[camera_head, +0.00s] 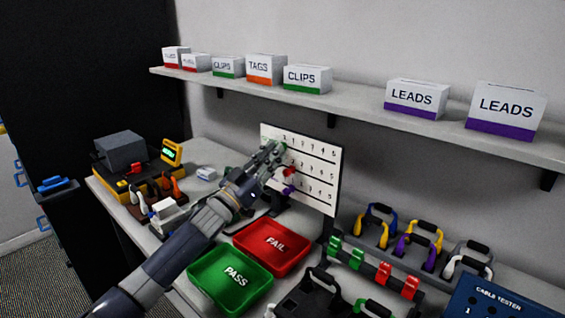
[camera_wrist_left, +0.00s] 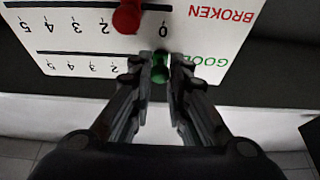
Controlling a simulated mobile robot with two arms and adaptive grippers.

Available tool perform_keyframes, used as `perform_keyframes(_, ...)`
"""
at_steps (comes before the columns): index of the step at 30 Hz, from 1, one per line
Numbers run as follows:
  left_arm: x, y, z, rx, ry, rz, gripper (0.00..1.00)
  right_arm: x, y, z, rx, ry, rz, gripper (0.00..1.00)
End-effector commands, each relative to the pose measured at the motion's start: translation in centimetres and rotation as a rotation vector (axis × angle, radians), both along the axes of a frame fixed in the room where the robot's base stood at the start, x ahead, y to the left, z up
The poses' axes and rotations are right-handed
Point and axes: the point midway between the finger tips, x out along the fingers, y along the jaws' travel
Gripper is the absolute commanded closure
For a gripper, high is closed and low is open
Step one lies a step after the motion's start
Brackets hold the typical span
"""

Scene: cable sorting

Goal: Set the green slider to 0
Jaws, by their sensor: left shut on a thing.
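A white slider board (camera_head: 318,182) stands upright on the bench, with several numbered rows. The green slider (camera_wrist_left: 160,68) is on the GOOD row, at the end beside the word GOOD. The digit directly by it is hidden by my fingers, but the row's visible digits fall toward that end. My left gripper (camera_wrist_left: 160,75) is shut on the green slider, with a finger on each side. In the head view my left gripper (camera_head: 277,150) covers the board's upper left part. My right gripper is not in view.
A red slider (camera_wrist_left: 127,15) sits near 1 on the BROKEN row, close to my fingers. A purple slider (camera_head: 289,190) is lower. The red FAIL tray (camera_head: 297,246) and green PASS tray (camera_head: 207,272) lie in front. A shelf (camera_head: 350,107) with boxes hangs above.

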Motion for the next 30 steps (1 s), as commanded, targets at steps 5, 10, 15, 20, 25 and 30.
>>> perform_keyframes(5,0.1,0.3,0.5,-0.002,-0.006,0.004,1.0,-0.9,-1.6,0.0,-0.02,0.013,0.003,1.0)
perform_keyframes(10,0.1,0.4,0.6,-0.003,-0.006,0.005,0.66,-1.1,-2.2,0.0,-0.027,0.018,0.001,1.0)
perform_keyframes(15,0.1,0.2,0.5,-0.003,-0.006,0.003,0.63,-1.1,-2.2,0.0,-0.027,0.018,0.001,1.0)
perform_keyframes(20,0.0,0.1,0.4,-0.002,-0.006,0.001,0.63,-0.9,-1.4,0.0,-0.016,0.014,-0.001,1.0)
perform_keyframes(25,-0.8,0.7,-0.1,-0.002,-0.004,0.001,0.63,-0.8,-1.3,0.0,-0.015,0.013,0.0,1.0)
perform_keyframes(30,-2.9,2.4,-1.4,0.0,-0.002,0.003,0.63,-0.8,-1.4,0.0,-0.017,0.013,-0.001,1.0)
